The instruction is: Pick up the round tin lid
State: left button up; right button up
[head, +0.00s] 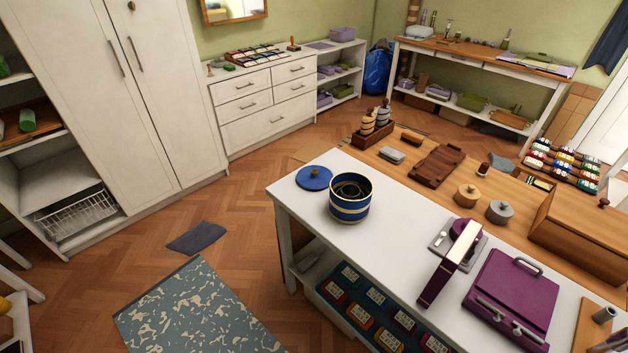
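The round tin lid (314,178) is a flat dark blue disc with a small knob on top. It lies at the far left corner of the white table (300,205). The open blue tin (350,208) with yellow bands stands just right of the lid, and something dark and coiled shows inside it. The lid is off the tin and lies on the table top. Neither of my grippers shows in the head view.
A purple case (511,298) and a tall purple and cream object (450,262) stand on the table's right part. Wooden goods, including a brown tray (438,165), fill the adjoining wooden top. The floor (235,230) left of the table is mostly clear, with a patterned rug (195,315) and dark mat (197,238).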

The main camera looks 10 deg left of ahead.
aim_at(312, 177)
jog(key=j+z, duration=1.25)
